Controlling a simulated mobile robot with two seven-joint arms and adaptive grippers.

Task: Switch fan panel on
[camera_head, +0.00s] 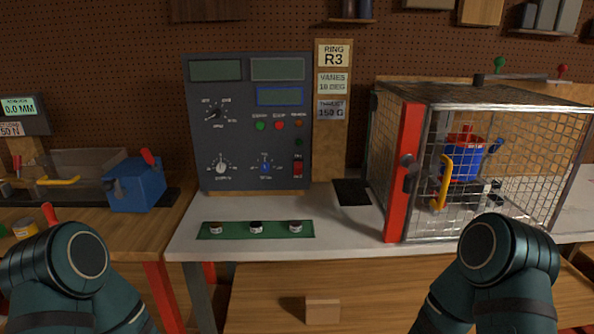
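The dark grey fan panel (245,130) stands upright at the back of the white bench. Its display screens (216,70) look dark with no readable text. Below them are a black dial (215,113), a green button (260,126), red buttons, and two lower knobs, one pale (221,168) and one blue (265,168). A red rocker switch (298,169) sits at the panel's lower right, with a small label above it. I cannot tell its position. Only links of my arms show at the bottom left and bottom right. Neither gripper is in view.
A green strip (236,235) with three small pieces lies in front. A blue box (134,186) is at left.

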